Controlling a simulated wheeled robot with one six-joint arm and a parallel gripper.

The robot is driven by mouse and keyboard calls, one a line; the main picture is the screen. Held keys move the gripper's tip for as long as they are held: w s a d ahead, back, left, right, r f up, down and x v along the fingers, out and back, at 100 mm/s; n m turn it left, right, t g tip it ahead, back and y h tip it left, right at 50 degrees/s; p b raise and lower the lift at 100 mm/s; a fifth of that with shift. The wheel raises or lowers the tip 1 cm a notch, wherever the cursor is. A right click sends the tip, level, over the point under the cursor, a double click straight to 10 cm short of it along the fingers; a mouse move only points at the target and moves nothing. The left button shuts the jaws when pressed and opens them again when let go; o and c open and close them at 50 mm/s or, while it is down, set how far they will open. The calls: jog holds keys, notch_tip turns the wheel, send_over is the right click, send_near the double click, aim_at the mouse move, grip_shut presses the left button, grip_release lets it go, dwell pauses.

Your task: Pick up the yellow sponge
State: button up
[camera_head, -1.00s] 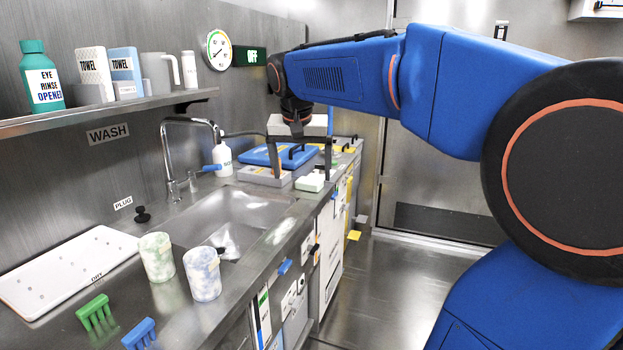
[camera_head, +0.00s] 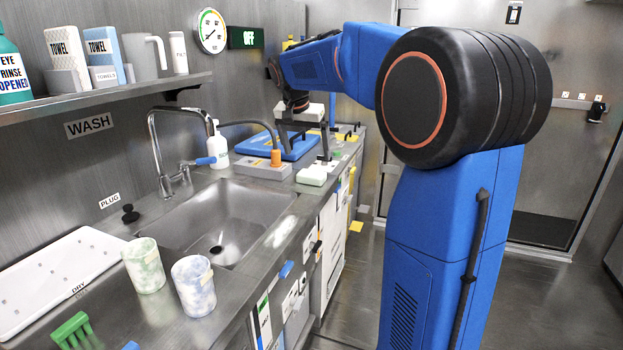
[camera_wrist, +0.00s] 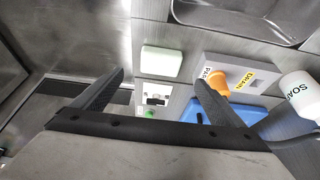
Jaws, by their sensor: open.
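My gripper (camera_head: 306,146) is open and empty above the far end of the counter, fingers pointing down. In the wrist view its two dark fingers (camera_wrist: 160,78) are spread apart. A pale green-white block (camera_head: 312,176) lies on the counter near the front edge, just below and beside the right finger. It also shows in the wrist view (camera_wrist: 161,62), beyond and between the fingertips, apart from both. I cannot make out a clearly yellow sponge; this block looks pale, and I cannot tell whether it is the sponge.
A grey box (camera_head: 255,168) with an orange knob (camera_head: 276,158) stands left of the block. A blue tray (camera_head: 296,147) and a white soap bottle (camera_head: 218,150) are close by. The sink (camera_head: 215,222) and two speckled cups (camera_head: 194,287) are nearer.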

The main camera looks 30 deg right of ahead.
aim_at(311, 173)
jog(key=x, duration=0.9)
jog(key=shift+w+f, duration=0.1)
jog(key=shift+f, duration=0.25)
jog(key=shift+c, duration=0.7)
jog(key=c, duration=1)
